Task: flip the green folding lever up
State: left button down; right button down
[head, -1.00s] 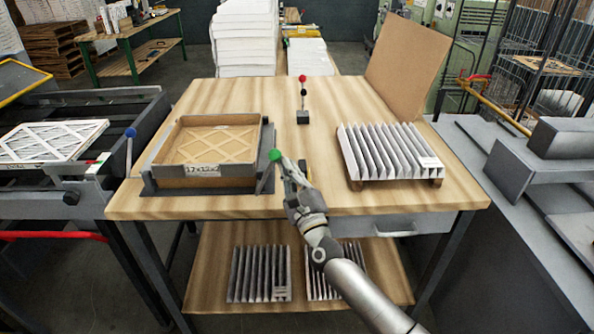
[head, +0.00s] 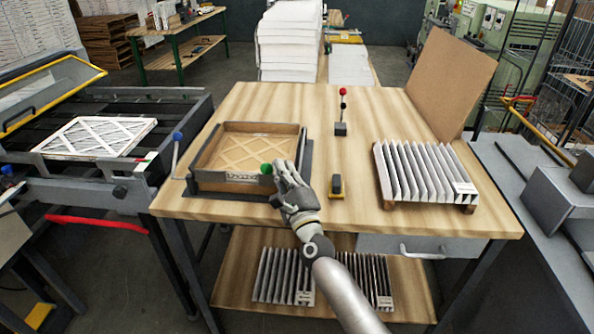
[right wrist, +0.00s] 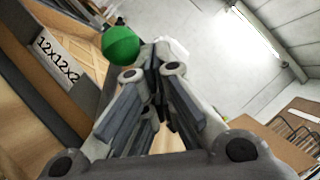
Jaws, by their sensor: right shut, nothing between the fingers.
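The green ball knob of the folding lever (head: 266,169) shows in front of the near wall of the open filter box (head: 232,176). The lever's arm is mostly hidden behind my gripper. My right gripper (head: 283,170) is shut and empty, its fingertips just right of the knob. In the right wrist view the green knob (right wrist: 121,45) sits left of the closed fingers (right wrist: 155,62); whether they touch it I cannot tell. The box, with its printed label, sits in a dark fixture (head: 307,160) on the wooden table (head: 345,215). My left gripper is not in view.
A red-knobbed lever (head: 342,108) stands upright behind. A yellow-black item (head: 336,187) lies right of my gripper. A pleated filter (head: 424,172) rests farther right. A blue-knobbed lever (head: 177,137) stands left of the box. Bare tabletop lies between.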

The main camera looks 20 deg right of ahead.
aim_at(271, 173)
jog(key=shift+w+a+f+n+g+y, duration=0.15)
jog(key=shift+w+a+n+g+y, duration=0.1)
jog(key=shift+a+n, duration=0.25)
jog(key=shift+w+a+f+n+g+y, duration=0.15)
jog(key=shift+a+n+g, duration=0.1)
jog(key=shift+a+n, duration=0.25)
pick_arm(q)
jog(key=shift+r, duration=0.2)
pick_arm(e)
jog(key=shift+w+a+f, duration=0.15)
jog(key=shift+a, duration=0.4)
